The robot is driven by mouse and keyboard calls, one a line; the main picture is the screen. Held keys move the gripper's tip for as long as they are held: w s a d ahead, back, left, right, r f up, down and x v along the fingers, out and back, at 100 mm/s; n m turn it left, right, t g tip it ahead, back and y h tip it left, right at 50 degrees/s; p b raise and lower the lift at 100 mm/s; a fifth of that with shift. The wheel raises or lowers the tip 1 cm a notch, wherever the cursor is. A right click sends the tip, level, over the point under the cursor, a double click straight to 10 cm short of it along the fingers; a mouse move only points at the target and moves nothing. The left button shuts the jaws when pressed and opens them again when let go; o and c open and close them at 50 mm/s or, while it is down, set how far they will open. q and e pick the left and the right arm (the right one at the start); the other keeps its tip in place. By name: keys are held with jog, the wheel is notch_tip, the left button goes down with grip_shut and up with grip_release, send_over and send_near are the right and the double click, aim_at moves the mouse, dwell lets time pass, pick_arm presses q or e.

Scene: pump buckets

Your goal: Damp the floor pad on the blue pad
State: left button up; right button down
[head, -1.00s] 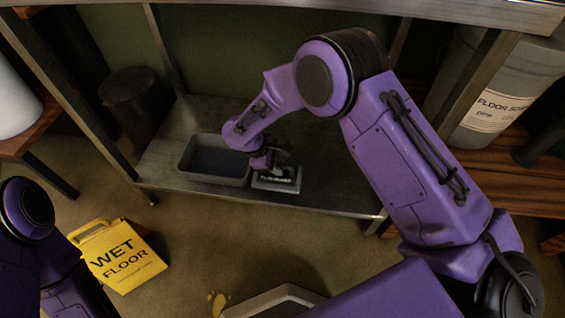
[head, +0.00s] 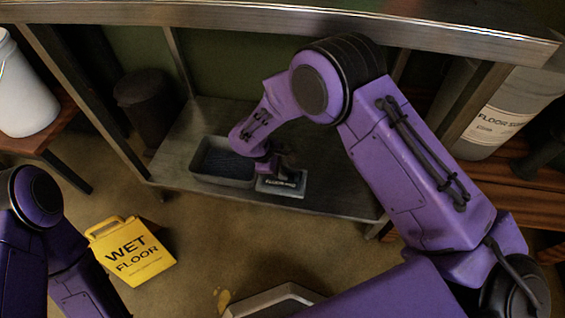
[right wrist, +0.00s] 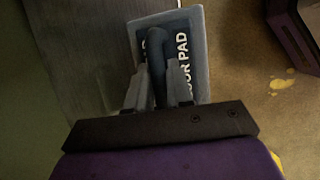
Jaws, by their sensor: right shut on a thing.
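The floor pad (head: 286,188) is a small grey block with a dark top lettered in white. It sits on the low metal shelf, just right of a grey tub. My right gripper (head: 279,167) is over it. In the right wrist view, the gripper (right wrist: 152,88) is shut on the upright dark handle of the floor pad (right wrist: 198,45). The tub (head: 246,182) has a dark blue surface inside, the blue pad (head: 222,164). My left arm shows at the left edge; its gripper is out of view.
A metal table edge (head: 300,18) runs above the shelf (head: 335,192). A dark bin (head: 150,100) stands left; a white bucket (head: 25,95) and a large labelled container (head: 490,110) stand at the sides.

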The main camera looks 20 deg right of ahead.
pick_arm(q)
notch_tip(320, 180, up, 3)
jog(key=shift+f+p, duration=0.1)
jog(key=shift+p, duration=0.9)
pick_arm(e)
jog(key=s+a, duration=0.5)
jog(key=s, duration=0.3)
jog(key=s+a, duration=0.5)
jog(key=s, duration=0.3)
jog(key=shift+r, duration=0.2)
